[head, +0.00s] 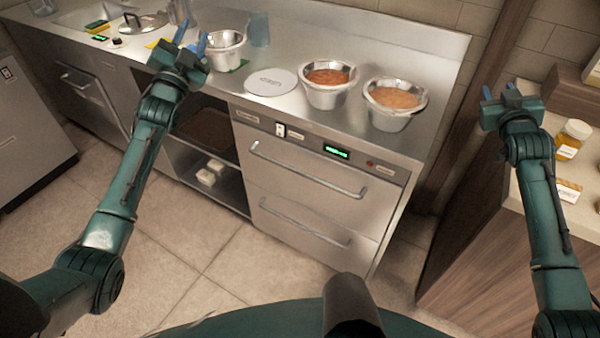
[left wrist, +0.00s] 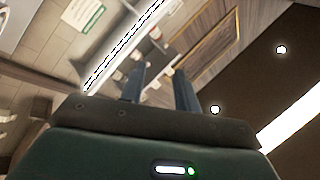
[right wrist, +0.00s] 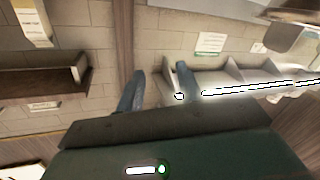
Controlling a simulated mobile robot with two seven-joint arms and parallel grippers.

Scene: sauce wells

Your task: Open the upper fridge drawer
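The fridge's upper drawer (head: 285,185) is a steel front with a horizontal bar handle (head: 305,171), below a control strip with a green display. It looks shut. The lower drawer (head: 300,226) is beneath it, also shut. My left gripper (head: 191,43) is raised above the counter, left of the fridge, with its fingers apart and nothing between them; its fingers also show in the left wrist view (left wrist: 160,90). My right gripper (head: 500,93) is raised at the far right, well away from the handle; its fingers are apart and empty in the right wrist view (right wrist: 158,90).
Two steel wells of orange-red sauce (head: 327,84) and (head: 394,98) stand on the counter above the fridge, beside a round lid (head: 271,82). Open shelves (head: 207,150) are left of the drawers. A wooden counter (head: 500,235) stands at right. The floor before the fridge is clear.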

